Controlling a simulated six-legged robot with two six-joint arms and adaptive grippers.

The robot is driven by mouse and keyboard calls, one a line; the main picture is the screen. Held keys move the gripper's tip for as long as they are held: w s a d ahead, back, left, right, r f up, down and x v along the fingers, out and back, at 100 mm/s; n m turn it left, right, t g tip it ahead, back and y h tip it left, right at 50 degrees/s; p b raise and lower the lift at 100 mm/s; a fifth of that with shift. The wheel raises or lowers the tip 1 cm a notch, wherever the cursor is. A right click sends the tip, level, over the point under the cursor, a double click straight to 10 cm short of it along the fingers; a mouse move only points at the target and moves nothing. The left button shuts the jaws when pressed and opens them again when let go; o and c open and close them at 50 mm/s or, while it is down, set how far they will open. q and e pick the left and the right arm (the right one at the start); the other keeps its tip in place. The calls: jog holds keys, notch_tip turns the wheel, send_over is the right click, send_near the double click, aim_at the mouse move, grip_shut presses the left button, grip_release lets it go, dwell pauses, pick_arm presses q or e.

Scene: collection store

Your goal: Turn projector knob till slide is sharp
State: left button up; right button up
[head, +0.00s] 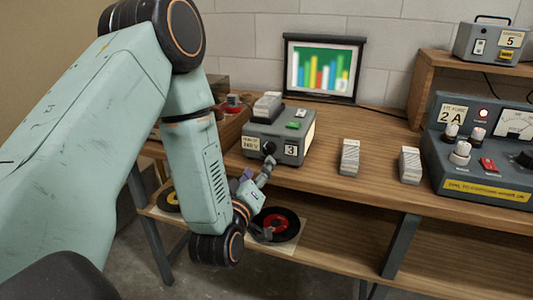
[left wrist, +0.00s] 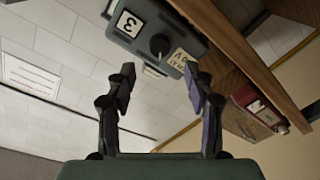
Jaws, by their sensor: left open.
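The projector (head: 290,142) is a grey box on the wooden bench, with a label marked 3 and a black knob (head: 268,148) on its front. In the left wrist view the projector (left wrist: 135,20) appears turned over, with its knob (left wrist: 159,45) ahead between my fingers. My left gripper (head: 267,164) is open just in front of the knob. Its fingertips (left wrist: 162,82) are apart and hold nothing; a gap to the knob shows. The screen (head: 322,70) behind shows coloured bars on green, with edges that look soft. My right gripper is out of view.
A grey power unit (head: 482,150) stands at the right, below a shelf with a smaller box (head: 490,40). Two ribbed blocks (head: 349,157) (head: 410,164) stand right of the projector. A black disc with a red centre (head: 277,224) lies on the lower shelf beneath my gripper.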

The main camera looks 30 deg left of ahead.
aim_at(268, 151)
pick_arm(q)
jog(key=x, duration=0.7)
jog(key=shift+w+a+b, duration=0.15)
jog(key=shift+w+b, duration=0.2)
